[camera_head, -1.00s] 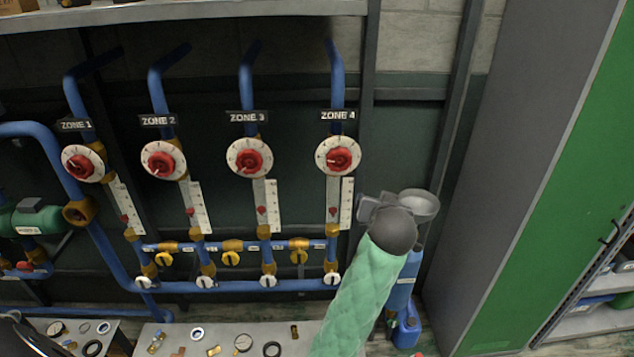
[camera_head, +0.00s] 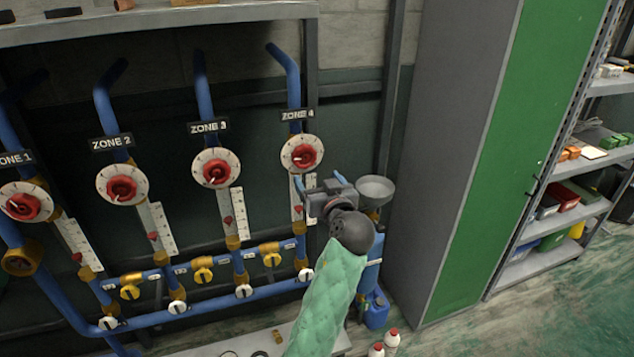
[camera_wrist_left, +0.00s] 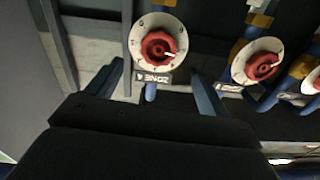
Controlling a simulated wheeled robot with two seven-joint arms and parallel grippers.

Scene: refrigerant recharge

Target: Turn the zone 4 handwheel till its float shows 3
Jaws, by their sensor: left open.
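The zone 4 handwheel (camera_head: 304,155) is a red knob on a round white dial under the ZONE 4 sign (camera_head: 298,115). It also shows upside down at the top of the left wrist view (camera_wrist_left: 158,47). Below it, the zone 4 float (camera_head: 298,210) is a small red marker low on its white scale; my gripper partly hides the scale, and I cannot read the number. My left gripper (camera_head: 320,183) is open and empty, just below and right of the handwheel, apart from it. In the wrist view its fingers (camera_wrist_left: 156,72) stand apart below the dial. My right gripper is out of view.
The zone 3 handwheel (camera_head: 216,168) and its pipes stand left of zone 4. Yellow valves (camera_head: 271,254) line the pipes below. A grey funnel (camera_head: 376,188) stands right of my gripper, by a tall cabinet (camera_head: 440,150). A shelf (camera_head: 160,22) runs above.

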